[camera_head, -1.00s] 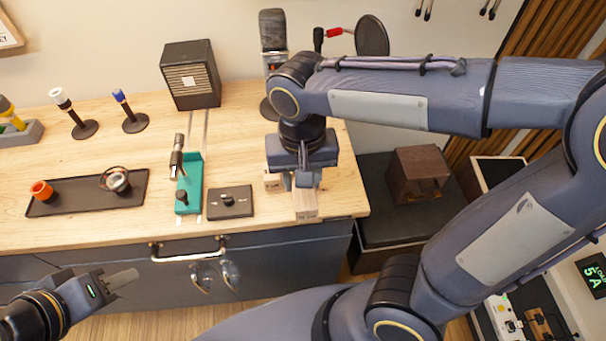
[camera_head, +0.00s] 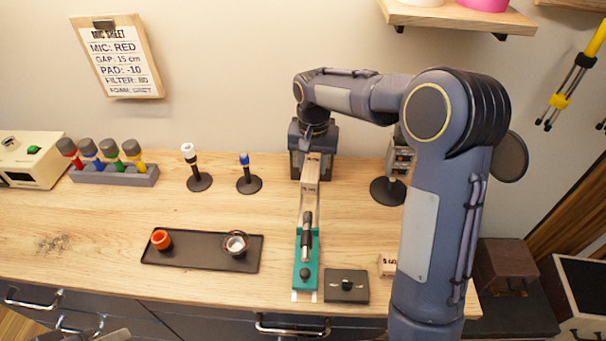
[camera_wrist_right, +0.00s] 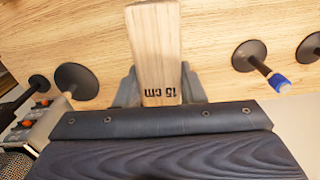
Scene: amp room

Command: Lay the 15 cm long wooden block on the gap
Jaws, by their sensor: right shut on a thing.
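The light wooden block (camera_head: 311,172), marked "15 cm" in the right wrist view (camera_wrist_right: 155,50), is in my right gripper (camera_head: 313,155). The gripper is shut on the near end in the wrist view, a finger on each side. In the head view the block lies in line with the pale rails (camera_head: 311,205), between the dark speaker box (camera_head: 296,168) and the microphone (camera_head: 307,232) on its green carriage (camera_head: 305,277). I cannot tell whether it touches the rails. My arm partly hides the box. Only a sliver of my left arm shows at the bottom left.
A small wooden block (camera_head: 387,265) is partly hidden by my right arm. A black knob box (camera_head: 346,286) stands beside the carriage. A black tray (camera_head: 200,262) and two stands, white-topped (camera_head: 199,181) and blue-topped (camera_head: 249,182), are to the left. The sheet (camera_head: 117,58) reads "GAP: 15 cm".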

